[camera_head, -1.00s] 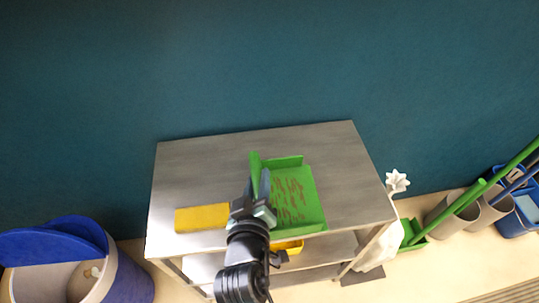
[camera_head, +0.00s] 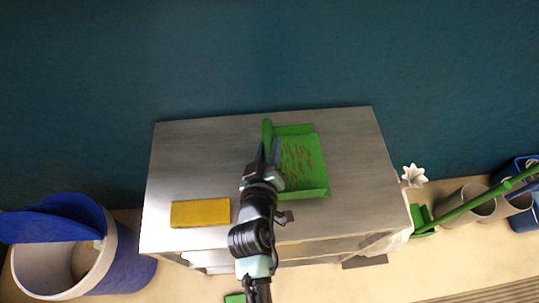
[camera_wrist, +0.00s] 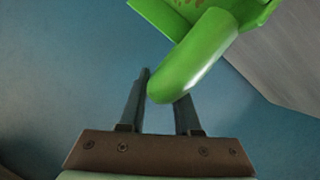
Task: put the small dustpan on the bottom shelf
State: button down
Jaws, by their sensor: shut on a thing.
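The small green dustpan (camera_head: 303,172), speckled with brown bits, is over the right half of the grey shelf unit's top (camera_head: 190,155). I cannot tell whether it touches that top. My gripper (camera_head: 267,155) is shut on its green handle, at the pan's left side. In the wrist view, the rounded handle (camera_wrist: 196,55) comes down toward my two fingers (camera_wrist: 160,98), and part of the pan shows at the top edge. The lower shelves (camera_head: 320,248) show only as narrow strips below the front edge; the bottom shelf is mostly hidden.
A yellow block (camera_head: 200,212) lies on the top at front left. A blue-lidded bin (camera_head: 125,265) stands left. A white flower (camera_head: 413,174), a green long-handled tool (camera_head: 470,207) and grey containers (camera_head: 452,205) are at right. The teal wall (camera_head: 270,60) is behind.

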jog(key=shift+f+b, duration=0.45)
jog(key=shift+f, duration=1.45)
jog(key=shift+f, duration=0.15)
jog(key=c, duration=0.6)
grip_release()
